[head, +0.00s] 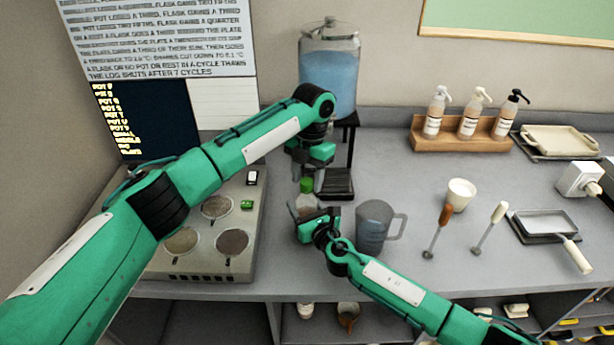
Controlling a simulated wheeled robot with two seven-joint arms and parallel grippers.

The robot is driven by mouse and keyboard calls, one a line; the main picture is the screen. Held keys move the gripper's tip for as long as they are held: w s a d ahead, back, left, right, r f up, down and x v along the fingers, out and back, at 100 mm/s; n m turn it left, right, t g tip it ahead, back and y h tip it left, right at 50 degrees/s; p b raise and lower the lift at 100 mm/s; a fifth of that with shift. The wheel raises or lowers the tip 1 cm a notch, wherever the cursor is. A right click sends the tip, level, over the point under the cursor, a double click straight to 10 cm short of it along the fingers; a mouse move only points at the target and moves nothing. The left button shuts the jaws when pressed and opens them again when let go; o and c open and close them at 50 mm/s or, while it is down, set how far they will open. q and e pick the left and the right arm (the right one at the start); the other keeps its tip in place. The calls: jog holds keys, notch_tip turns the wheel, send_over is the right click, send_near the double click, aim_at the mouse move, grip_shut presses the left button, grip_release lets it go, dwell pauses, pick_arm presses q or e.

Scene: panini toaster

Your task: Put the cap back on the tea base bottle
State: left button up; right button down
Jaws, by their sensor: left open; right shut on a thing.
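A small bottle (306,203) stands upright near the counter's front edge, partly hidden by my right gripper. A green cap (306,185) shows at its top; I cannot tell how firmly it sits. My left gripper (309,183) is open, pointing down right at the cap, and its fingers are partly hidden. My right gripper (306,214) comes in low from the right and is shut on the bottle's body. The bottle's label is not readable here.
A measuring jug (374,228) stands close right of the bottle. A burner unit (195,255) is at left. A water dispenser (328,80) stands behind my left gripper. Two hand whisks (440,226) (491,224) and a white cup (460,194) are farther right.

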pick_arm(q)
jog(key=shift+r, duration=2.25)
jog(key=shift+c, duration=0.2)
